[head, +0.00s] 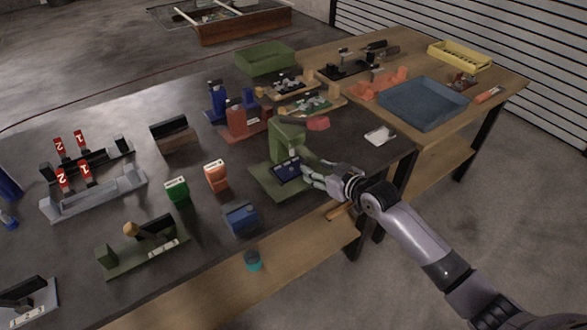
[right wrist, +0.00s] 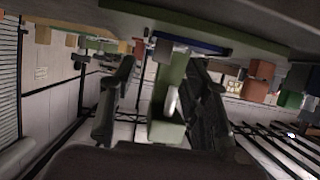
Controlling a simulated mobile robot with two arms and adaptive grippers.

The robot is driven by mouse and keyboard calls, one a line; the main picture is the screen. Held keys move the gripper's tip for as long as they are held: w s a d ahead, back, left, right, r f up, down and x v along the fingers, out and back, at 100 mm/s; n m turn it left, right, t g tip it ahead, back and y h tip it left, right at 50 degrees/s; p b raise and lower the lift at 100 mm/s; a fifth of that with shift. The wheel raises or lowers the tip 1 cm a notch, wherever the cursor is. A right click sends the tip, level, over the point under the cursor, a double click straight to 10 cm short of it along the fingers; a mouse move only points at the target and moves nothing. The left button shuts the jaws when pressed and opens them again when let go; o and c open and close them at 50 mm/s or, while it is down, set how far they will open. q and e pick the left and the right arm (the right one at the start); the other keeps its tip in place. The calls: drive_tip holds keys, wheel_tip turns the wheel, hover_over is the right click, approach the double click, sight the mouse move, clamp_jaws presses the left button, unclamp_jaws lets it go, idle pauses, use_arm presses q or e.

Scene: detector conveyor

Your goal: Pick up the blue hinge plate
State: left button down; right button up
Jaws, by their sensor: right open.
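The blue hinge plate (head: 286,169) is a dark blue flat piece lying on the green fixture (head: 268,183), in front of its upright green block. In the right wrist view a thin blue edge (right wrist: 190,43), which looks like the plate, shows near the top, by the green base and post (right wrist: 170,95). My right gripper (head: 308,176) is open, just to the right of the plate, with its fingers pointing at it. Whether they touch the plate I cannot tell. In the right wrist view the open fingers (right wrist: 162,85) frame the green post. My left gripper is out of view.
A blue box (head: 241,219), an orange block (head: 216,176) and a green block (head: 177,191) stand left of the fixture. A red fixture (head: 246,120) stands behind it. A white card (head: 380,136) lies to the right. The table's front edge is close to my right arm.

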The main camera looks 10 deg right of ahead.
sight(306, 163)
drive_tip(key=x, duration=0.4)
drive_tip(key=shift+a+r+p, duration=0.15)
drive_tip(key=shift+r+p, duration=0.15)
drive_tip(key=shift+p, duration=0.1)
drive_tip(key=shift+w+a+f, duration=0.2)
drive_tip(key=shift+w+f, duration=0.05)
drive_tip(key=shift+w, duration=0.35)
clamp_jaws()
drive_tip(key=shift+r, duration=0.1)
